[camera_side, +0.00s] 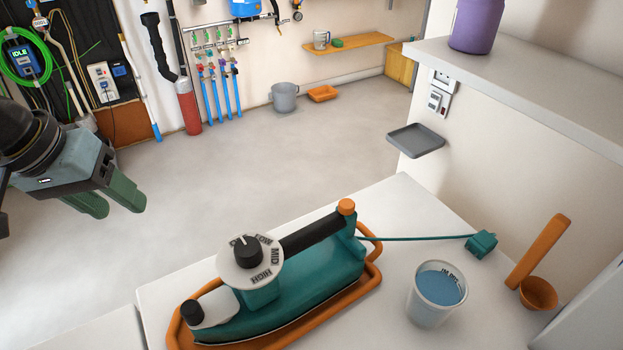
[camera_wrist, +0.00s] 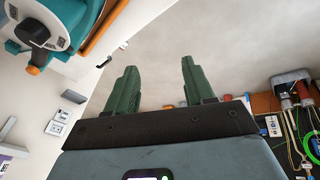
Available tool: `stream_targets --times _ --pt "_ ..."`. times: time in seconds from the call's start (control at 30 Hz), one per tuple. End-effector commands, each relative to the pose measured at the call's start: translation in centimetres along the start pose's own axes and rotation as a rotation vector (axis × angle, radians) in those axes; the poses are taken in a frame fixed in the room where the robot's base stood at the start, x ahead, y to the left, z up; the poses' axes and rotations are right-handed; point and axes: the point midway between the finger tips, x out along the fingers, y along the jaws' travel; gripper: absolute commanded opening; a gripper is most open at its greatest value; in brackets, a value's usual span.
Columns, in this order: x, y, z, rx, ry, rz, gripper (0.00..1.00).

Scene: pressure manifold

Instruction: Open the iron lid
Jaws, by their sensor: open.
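A teal iron (camera_side: 285,303) lies in an orange tray (camera_side: 373,277) on the white counter. A pale cap-like piece (camera_side: 217,307) with a black knob (camera_side: 191,311) sits on its nose and looks like the lid; it lies flat against the body. A white dial with a black knob (camera_side: 247,252) is mounted above the body, at the front of the black handle. My gripper (camera_side: 117,204) is open and empty, left of the iron and well away from it. In the wrist view, the green fingers (camera_wrist: 158,82) are apart, and part of the iron (camera_wrist: 66,14) shows at top left.
A cup of blue liquid (camera_side: 437,292) stands right of the iron. A teal cord (camera_side: 425,238) runs to a teal block (camera_side: 481,244). An orange scoop (camera_side: 540,257) is at the right. The space between my gripper and the iron is clear.

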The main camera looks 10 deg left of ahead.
Motion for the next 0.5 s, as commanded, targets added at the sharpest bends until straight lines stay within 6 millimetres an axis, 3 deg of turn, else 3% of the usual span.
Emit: stream_targets --times 0.03,0.2,0.33,0.5 --pt "-0.4 2.1 0.9 -0.037 -0.05 -0.012 0.53" --pt "-2.0 7.1 4.5 -0.211 -0.179 -0.112 0.53" --pt "-3.0 9.4 6.8 -0.308 -0.222 -0.195 0.53" --pt "-3.6 10.7 8.4 -0.373 -0.235 -0.255 0.53"
